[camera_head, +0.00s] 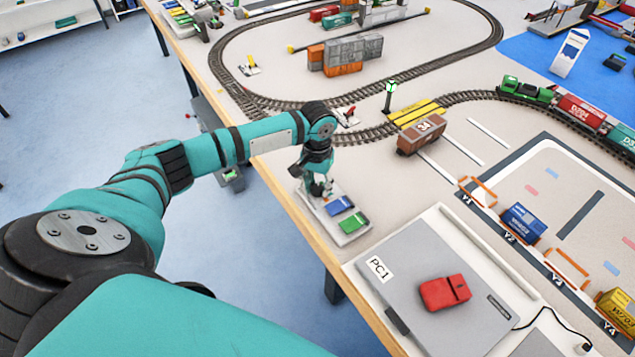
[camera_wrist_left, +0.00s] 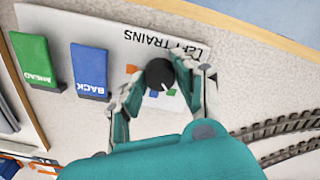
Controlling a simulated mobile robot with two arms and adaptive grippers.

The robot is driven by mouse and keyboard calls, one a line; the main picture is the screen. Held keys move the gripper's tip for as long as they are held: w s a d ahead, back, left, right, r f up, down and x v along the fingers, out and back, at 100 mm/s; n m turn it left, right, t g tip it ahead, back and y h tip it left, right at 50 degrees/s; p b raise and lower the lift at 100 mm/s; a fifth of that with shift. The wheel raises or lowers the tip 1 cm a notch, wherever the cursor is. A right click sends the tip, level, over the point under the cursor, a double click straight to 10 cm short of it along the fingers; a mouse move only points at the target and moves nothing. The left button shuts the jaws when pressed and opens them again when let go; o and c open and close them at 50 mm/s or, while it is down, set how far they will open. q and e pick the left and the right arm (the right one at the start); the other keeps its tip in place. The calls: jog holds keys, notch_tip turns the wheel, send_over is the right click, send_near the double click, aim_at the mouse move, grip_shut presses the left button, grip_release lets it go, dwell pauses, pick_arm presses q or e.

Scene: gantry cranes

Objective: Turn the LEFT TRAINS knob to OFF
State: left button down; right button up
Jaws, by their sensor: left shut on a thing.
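The LEFT TRAINS control panel (camera_head: 355,234) is a pale plate at the table's front edge; it also shows in the left wrist view (camera_wrist_left: 112,32). Its round black knob (camera_wrist_left: 160,74) has a white pointer line, partly seen, slanting toward the lower right in the left wrist view. Orange, green and blue marks lie around the knob, and the OFF mark cannot be read. My left gripper (camera_head: 319,188) is over the panel, one finger on each side of the knob, shut on it. The gripper hides the knob in the head view. My right gripper is out of view.
A blue BACK button (camera_head: 340,205) and a green AHEAD button (camera_head: 354,222) sit beside the knob. Train track (camera_head: 370,134) and a brown wagon (camera_head: 421,135) lie beyond. A grey PC1 box (camera_head: 400,290) with a red object (camera_head: 444,292) stands at right.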

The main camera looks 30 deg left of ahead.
aim_at(317, 187)
pick_arm(q)
jog(key=n+p, duration=0.1)
jog(key=p, duration=0.1)
jog(key=n+p, duration=0.2)
jog(key=p, duration=0.1)
jog(key=n+p, duration=0.2)
jog(key=shift+r+p, duration=0.25)
jog(key=shift+p, duration=0.1)
jog(key=shift+f+n+p, duration=0.2)
jog(key=shift+n+p, duration=0.95)
jog(key=shift+n, duration=0.05)
jog(key=c, duration=1)
grip_release()
jog(key=shift+o, duration=0.2)
notch_tip(317, 187, up, 12)
